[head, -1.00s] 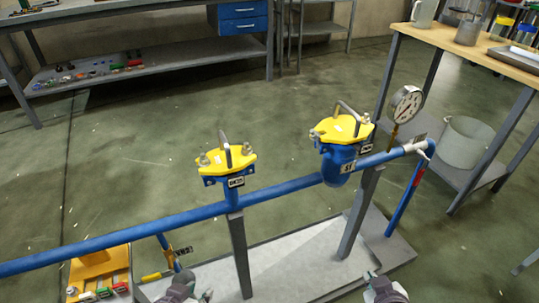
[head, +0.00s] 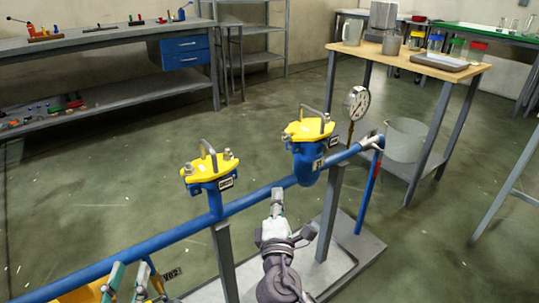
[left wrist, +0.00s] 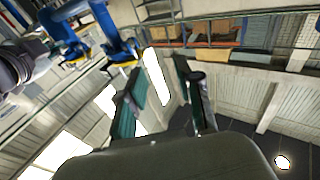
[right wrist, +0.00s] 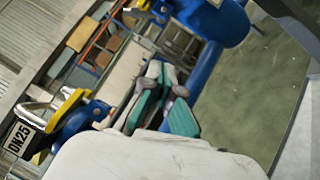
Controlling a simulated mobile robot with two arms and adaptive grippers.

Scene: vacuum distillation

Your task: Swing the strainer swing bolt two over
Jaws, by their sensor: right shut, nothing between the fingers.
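Two blue housings with yellow lids stand on the blue pipe. The right housing (head: 308,160) bears a small tag that seems to read ST; its yellow lid (head: 308,131) has an arched handle and small metal bolts at the rim. The left housing (head: 205,187) has a similar lid (head: 207,170) with bolts standing at its ends. Which bolt is number two cannot be read. My right gripper (head: 278,203) is shut and empty, just below the pipe between the housings. My left gripper (head: 126,282) is open and empty at the lower left, below the pipe.
The blue pipe (head: 250,198) runs diagonally on grey posts over a base plate. A pressure gauge (head: 357,103) rises beyond the right housing. A wooden-topped table (head: 400,52) with jars stands behind right, a grey bucket (head: 406,140) on its shelf. The floor behind the pipe is clear.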

